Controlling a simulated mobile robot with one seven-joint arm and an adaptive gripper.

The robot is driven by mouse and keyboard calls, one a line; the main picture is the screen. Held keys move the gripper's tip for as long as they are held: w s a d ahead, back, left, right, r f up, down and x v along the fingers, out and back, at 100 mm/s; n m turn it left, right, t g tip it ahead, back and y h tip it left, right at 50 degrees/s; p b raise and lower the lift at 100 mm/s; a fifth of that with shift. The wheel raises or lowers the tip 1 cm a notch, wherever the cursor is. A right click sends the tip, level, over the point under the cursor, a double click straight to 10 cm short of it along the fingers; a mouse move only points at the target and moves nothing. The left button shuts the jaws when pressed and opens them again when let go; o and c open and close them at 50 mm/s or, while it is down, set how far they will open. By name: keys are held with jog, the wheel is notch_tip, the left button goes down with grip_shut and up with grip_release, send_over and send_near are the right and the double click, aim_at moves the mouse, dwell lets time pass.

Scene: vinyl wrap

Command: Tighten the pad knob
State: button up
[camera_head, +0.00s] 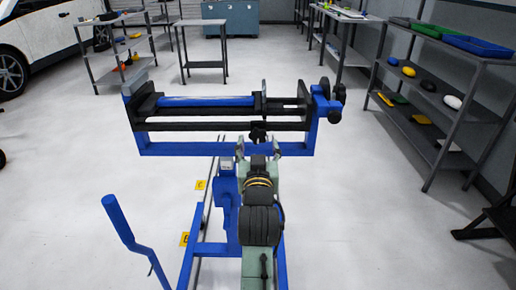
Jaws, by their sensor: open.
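A blue-framed machine (170,149) with black rails stands ahead of me, a blue roll (205,101) lying along its top. A small black lobed knob (258,134) hangs at the middle of the lower rails, below an upright grey plate (264,88); I take it for the pad knob. My gripper (259,146) is open, its two fingers spread left and right just below the knob in the picture. I cannot tell the depth gap or whether they touch. My arm hides part of the lower frame.
Black round parts (334,116) stick out at the machine's right end. A blue angled bar (125,224) rises at the front left. A shelf rack (455,100) with trays stands on the right. A table (202,65) is behind. The floor on the left is mostly free.

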aim_at(258, 136)
jog(key=shift+w+r+p, duration=0.1)
jog(key=shift+w+p, duration=0.2)
jog(key=shift+w, duration=1.95)
jog(key=c, duration=1.2)
